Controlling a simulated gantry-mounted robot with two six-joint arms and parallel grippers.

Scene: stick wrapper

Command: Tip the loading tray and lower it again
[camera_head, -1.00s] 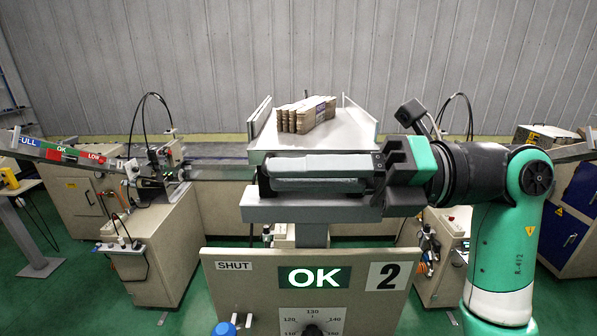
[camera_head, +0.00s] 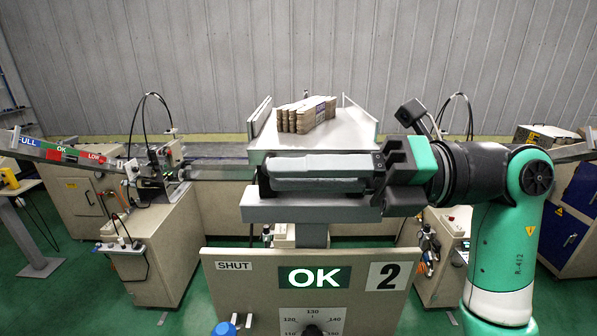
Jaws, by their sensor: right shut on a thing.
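The loading tray (camera_head: 350,136) is a pale, flat metal tray with raised side plates, in the middle of the head view. It looks level. A pile of light brown sticks (camera_head: 303,115) lies on its far part. My right gripper (camera_head: 380,170) comes in from the right, level with the tray's near edge. It is shut on a rounded grey bar (camera_head: 322,165) that lies across the front of the tray. I cannot tell how this bar joins the tray, and the grip itself is partly hidden. My left gripper is not in view.
A front panel (camera_head: 230,295) reading SHUT, OK and 2 stands below the bar, with a dial and a blue button. Machine cabinets (camera_head: 160,255) with cables stand left and right. A gauge strip (camera_head: 62,152) is at the far left. Above the tray there is free room.

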